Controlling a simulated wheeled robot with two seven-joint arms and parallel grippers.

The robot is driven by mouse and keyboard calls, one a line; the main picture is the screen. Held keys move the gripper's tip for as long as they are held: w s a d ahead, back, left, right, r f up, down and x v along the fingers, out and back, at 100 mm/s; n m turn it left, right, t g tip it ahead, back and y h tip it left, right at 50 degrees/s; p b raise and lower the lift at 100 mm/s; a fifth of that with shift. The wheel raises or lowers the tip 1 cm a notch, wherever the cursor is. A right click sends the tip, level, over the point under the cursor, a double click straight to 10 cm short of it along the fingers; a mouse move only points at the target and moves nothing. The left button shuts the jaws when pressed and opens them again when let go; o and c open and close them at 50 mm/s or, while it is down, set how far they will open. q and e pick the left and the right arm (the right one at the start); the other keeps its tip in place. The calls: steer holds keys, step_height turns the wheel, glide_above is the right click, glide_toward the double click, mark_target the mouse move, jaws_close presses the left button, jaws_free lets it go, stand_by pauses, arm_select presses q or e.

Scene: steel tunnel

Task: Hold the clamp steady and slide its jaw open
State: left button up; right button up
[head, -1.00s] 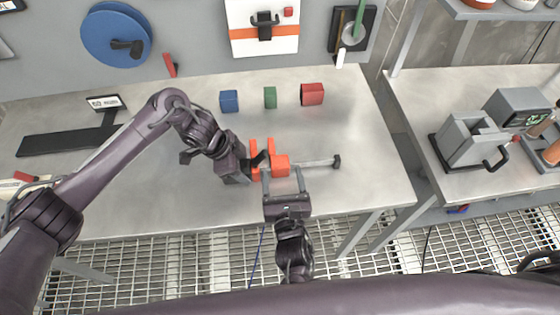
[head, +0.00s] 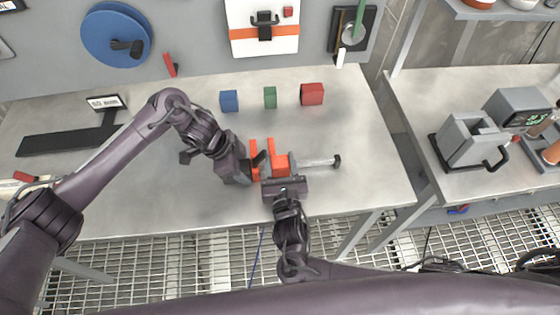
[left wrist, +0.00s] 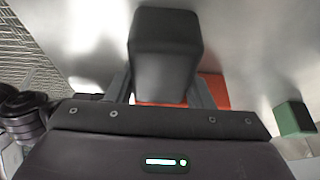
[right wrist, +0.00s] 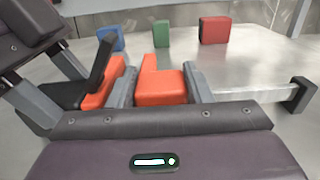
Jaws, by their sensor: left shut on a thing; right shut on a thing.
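An orange bar clamp lies on the steel bench. Its fixed jaw (head: 254,158) is at the left, and its sliding jaw (head: 279,163) is just right of it, with a small gap between. The grey bar (head: 315,162) runs right to a black end stop (head: 337,161). My left gripper (head: 251,172) is shut on the clamp's black handle (left wrist: 165,55) at the fixed-jaw end. My right gripper (right wrist: 160,92) is shut on the sliding jaw, which shows orange between its fingers in the right wrist view (right wrist: 158,84). The left gripper partly hides the fixed-jaw end.
Blue (head: 229,101), green (head: 270,97) and red (head: 312,94) blocks stand behind the clamp. A black stand with a label plate (head: 105,103) is at the left. The bench (head: 370,185) is clear right of the end stop. A grey machine (head: 470,138) sits on the right-hand bench.

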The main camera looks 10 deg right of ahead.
steer(key=c, duration=0.4)
steer(key=d, duration=0.8)
steer(key=shift+f, duration=0.1)
steer(key=o, duration=1.4)
steer(key=shift+a, duration=0.1)
steer(key=s, duration=1.2)
arm_select(q)
steer(key=o, duration=1.2)
steer(key=shift+c, duration=0.2)
